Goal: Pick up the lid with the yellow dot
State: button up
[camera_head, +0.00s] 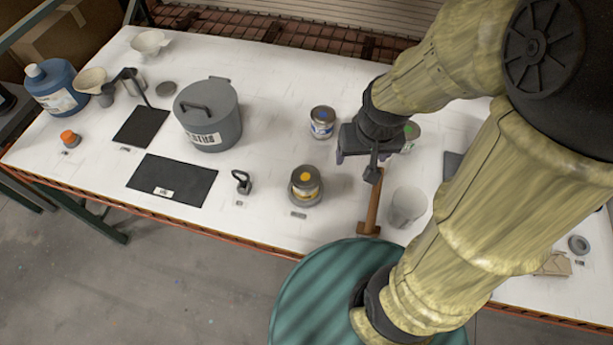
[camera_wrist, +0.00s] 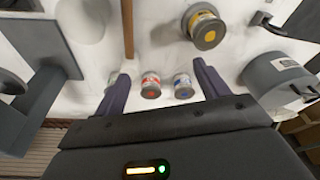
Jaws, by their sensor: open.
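The lid with the yellow dot (camera_head: 306,177) sits on a small can with a yellow band, which stands on a round grey base near the table's front middle. The same lid shows in the wrist view (camera_wrist: 209,37) at the upper right, outside the jaws. My gripper (camera_head: 372,152) is over the table, behind and to the right of that can. In the wrist view my gripper (camera_wrist: 164,72) is open, its two dark fingers spread apart with nothing between their tips.
A blue-dot can (camera_head: 322,122) and a green-dot lid (camera_head: 411,130) flank my gripper. A red-dot can (camera_wrist: 150,88) shows in the wrist view. A grey pot (camera_head: 208,125) is left.

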jog(key=o, duration=0.4)
jog(key=shift+g, duration=0.8)
jog(key=w+a, duration=0.1)
jog(key=a, duration=0.1)
jog(key=w+a, duration=0.1)
jog(key=a, duration=0.1)
jog(key=w+a, duration=0.2)
jog(key=shift+a+r, duration=0.2)
jog(key=shift+r, duration=0.2)
jog(key=shift+g+h, duration=0.5)
jog(key=shift+h, duration=0.1)
jog(key=a, duration=0.2)
jog(key=w+a, duration=0.1)
jog(key=a, duration=0.1)
jog(key=a+r, duration=0.1)
jog(key=a, duration=0.1)
jog(key=shift+w+a+r, duration=0.1)
jog(key=shift+w+a, duration=0.1)
jog(key=shift+w, duration=0.15)
jog(key=p, duration=0.2)
send_over(305, 177)
notch_tip(305, 177, down, 12)
jog(key=shift+f, duration=0.1)
